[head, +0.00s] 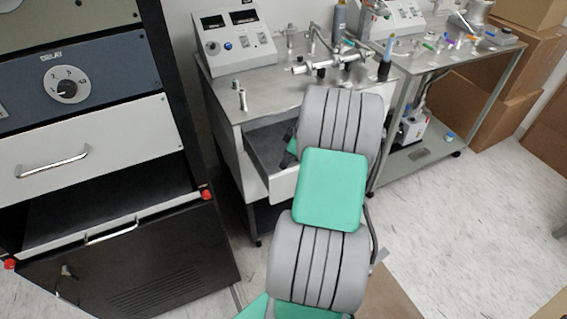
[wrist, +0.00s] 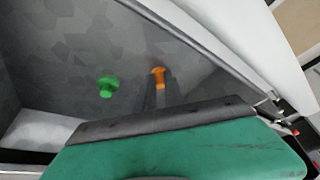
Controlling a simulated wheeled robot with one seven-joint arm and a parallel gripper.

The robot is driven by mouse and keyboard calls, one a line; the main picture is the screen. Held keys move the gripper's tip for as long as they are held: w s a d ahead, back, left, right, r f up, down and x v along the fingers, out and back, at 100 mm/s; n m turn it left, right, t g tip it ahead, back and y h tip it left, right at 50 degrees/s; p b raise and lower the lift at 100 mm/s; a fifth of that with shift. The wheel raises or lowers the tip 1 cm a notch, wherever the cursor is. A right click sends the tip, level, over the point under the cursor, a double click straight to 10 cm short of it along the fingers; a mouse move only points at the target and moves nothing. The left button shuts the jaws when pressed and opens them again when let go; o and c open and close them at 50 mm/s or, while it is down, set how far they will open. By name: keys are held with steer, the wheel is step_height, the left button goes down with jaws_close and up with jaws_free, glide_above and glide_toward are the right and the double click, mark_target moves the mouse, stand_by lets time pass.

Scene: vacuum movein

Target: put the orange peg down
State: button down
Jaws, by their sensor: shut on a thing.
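In the wrist view the orange peg (wrist: 158,73) is between the tips of my gripper (wrist: 160,86), with its orange head showing beyond the dark fingers. My gripper is shut on it, over the grey inside of an open drawer (wrist: 60,60). I cannot tell whether the peg touches the drawer floor. A green peg (wrist: 107,86) is in the drawer, left of the orange one and apart from it. In the head view my arm reaches to the open drawer (head: 262,143); the orange peg and the fingertips are hidden there.
The drawer's light wall (wrist: 215,50) runs along the right in the wrist view. A steel bench (head: 270,95) with instruments stands above the drawer. A second metal cart (head: 440,75) stands to the right, and a dark cabinet (head: 140,260) to the left.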

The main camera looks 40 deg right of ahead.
steer(key=shift+f, duration=0.1)
steer(key=c, duration=1.4)
jaws_free()
steer(key=shift+c, duration=0.2)
steer(key=shift+r, duration=0.3)
steer(key=v, duration=1.2)
steer(key=w+a+r+m, duration=0.1)
steer(key=a, duration=1)
steer(key=w+a+r+m, duration=0.1)
steer(key=w+a+m, duration=0.1)
steer(key=a, duration=1)
steer(key=s+a+f+m+g+h, duration=0.1)
steer(key=s+a+f+m+h, duration=0.1)
steer(key=s+a, duration=0.7)
steer(key=shift+s+a+f+m, duration=0.3)
steer(key=shift+a+f, duration=0.1)
steer(key=shift+a, duration=0.45)
